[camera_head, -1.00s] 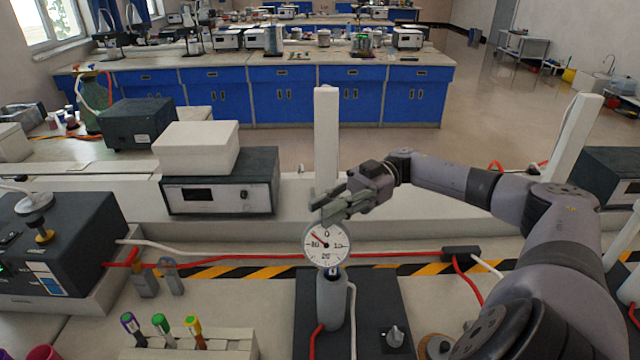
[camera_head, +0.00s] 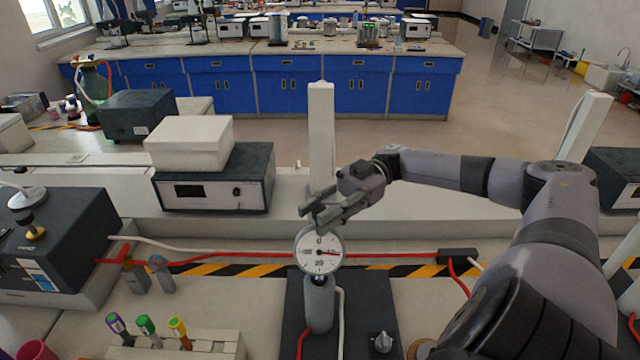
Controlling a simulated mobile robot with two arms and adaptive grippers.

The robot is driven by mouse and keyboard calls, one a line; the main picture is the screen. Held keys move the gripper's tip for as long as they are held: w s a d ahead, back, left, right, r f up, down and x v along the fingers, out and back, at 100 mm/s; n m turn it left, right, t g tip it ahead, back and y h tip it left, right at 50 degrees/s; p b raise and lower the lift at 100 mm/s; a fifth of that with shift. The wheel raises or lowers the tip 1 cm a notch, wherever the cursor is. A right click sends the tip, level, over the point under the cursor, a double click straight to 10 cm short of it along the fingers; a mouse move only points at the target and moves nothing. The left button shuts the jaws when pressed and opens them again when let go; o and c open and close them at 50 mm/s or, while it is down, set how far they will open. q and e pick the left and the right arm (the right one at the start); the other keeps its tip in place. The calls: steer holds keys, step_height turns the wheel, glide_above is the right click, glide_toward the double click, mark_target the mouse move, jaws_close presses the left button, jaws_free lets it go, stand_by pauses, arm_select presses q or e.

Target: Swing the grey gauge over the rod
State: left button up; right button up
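A round gauge (camera_head: 319,250) with a white dial, grey rim and red needle sits at the top of a grey cylinder (camera_head: 319,303) on a dark base. Its needle points right. My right gripper (camera_head: 322,212) is just above the gauge, its fingers pointing left and down. The fingers overlap in this view, so their gap and any contact with the gauge are unclear. A white upright post (camera_head: 321,140) rises behind the gripper. I cannot make out for certain which part is the rod. My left gripper is out of view.
A dark instrument (camera_head: 214,190) with a white box (camera_head: 188,143) on it stands back left. A tube rack (camera_head: 215,345) is front left. A red hose (camera_head: 400,256) and black-yellow tape (camera_head: 240,270) cross the bench. A knob (camera_head: 381,342) is right of the gauge.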

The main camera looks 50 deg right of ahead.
steer(key=shift+o, duration=1)
steer(key=shift+f, duration=0.1)
steer(key=d, duration=1.2)
steer(key=shift+a, duration=0.1)
